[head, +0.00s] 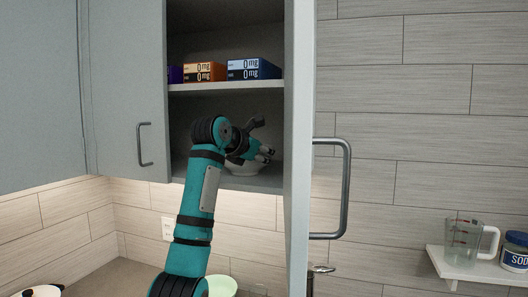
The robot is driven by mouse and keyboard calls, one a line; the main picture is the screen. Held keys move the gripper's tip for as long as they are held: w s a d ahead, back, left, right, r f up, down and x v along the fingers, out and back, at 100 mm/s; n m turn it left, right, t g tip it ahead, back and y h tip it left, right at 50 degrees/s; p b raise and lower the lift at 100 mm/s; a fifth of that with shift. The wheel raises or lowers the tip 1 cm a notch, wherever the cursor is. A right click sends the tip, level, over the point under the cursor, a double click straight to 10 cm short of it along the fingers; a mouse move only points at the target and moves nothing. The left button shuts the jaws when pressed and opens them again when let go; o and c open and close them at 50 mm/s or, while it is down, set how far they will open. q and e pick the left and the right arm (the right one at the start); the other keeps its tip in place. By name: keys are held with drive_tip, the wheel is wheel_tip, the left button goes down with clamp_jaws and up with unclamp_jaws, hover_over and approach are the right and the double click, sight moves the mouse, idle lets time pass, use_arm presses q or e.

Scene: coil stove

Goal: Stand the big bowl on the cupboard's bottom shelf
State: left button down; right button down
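Whether a finger touches the bowl cannot be told. My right gripper is not in view.
The open cupboard door (299,150) stands close to the right of my gripper. The upper shelf (226,88) above holds several boxes (254,69). A pale green bowl (222,286) is below on the counter. A measuring jug (462,239) stands on a small wall shelf at right.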

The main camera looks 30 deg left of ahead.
use_arm(q)
drive_tip(key=shift+d, duration=0.15)
drive_tip(key=c, duration=1.9)
unclamp_jaws()
drive_tip(key=shift+f, duration=0.1)
drive_tip(key=o, duration=0.4)
drive_tip(key=shift+s, duration=0.15)
drive_tip(key=shift+r+b+v, duration=0.2)
drive_tip(key=shift+b+v, duration=2.4)
drive_tip(key=shift+v, duration=3.35)
